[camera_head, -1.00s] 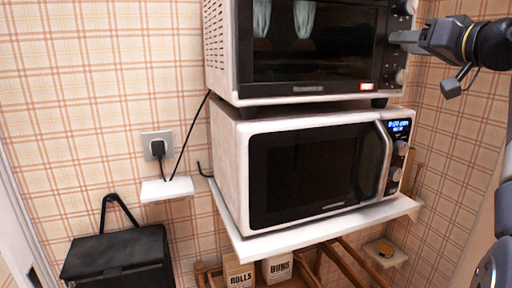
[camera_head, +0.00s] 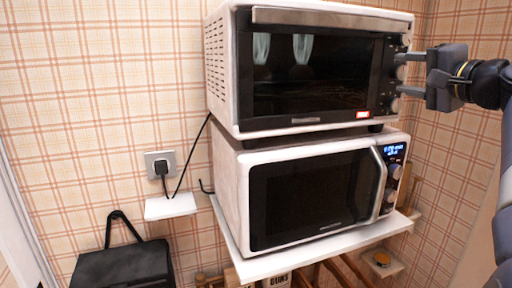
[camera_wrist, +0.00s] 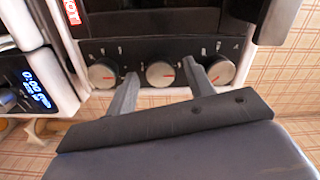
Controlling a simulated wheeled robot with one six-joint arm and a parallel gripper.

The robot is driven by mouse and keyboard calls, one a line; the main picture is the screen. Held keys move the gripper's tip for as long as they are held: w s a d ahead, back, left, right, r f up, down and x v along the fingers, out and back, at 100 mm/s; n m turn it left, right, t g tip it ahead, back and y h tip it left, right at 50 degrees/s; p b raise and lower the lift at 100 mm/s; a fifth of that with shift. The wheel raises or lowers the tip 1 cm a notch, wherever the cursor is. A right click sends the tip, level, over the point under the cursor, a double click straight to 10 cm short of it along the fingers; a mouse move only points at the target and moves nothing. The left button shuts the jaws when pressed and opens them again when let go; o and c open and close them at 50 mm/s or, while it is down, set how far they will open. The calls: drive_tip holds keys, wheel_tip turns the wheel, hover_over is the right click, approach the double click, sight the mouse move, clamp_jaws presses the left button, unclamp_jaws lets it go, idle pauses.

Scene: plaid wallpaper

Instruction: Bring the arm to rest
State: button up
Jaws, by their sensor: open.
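My gripper (camera_head: 404,74) is at the right of the head view, in front of the knob panel of the upper toaster oven (camera_head: 310,73). Its two fingers are apart. In the wrist view the fingers (camera_wrist: 163,82) point at the panel, one on each side of the oven's middle knob (camera_wrist: 160,74). Another knob (camera_wrist: 103,73) shows to the left and a third (camera_wrist: 221,70) to the right, partly behind a finger. I cannot tell whether the fingers touch a knob. Nothing shows held between them.
The oven stands on a white microwave (camera_head: 315,196) with a lit display, on a white shelf (camera_head: 300,262). A wall socket (camera_head: 160,164) with a black plug and cable is to the left, above a small white shelf (camera_head: 171,206).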

drive_tip(key=m+p, duration=0.2)
drive_tip(key=m, duration=0.1)
drive_tip(key=m+p, duration=0.1)
drive_tip(key=m, duration=0.1)
drive_tip(key=shift+r, duration=0.25)
drive_tip(key=m+p, duration=0.2)
drive_tip(key=m, duration=0.2)
drive_tip(key=shift+f, duration=0.15)
drive_tip(key=shift+a, duration=0.1)
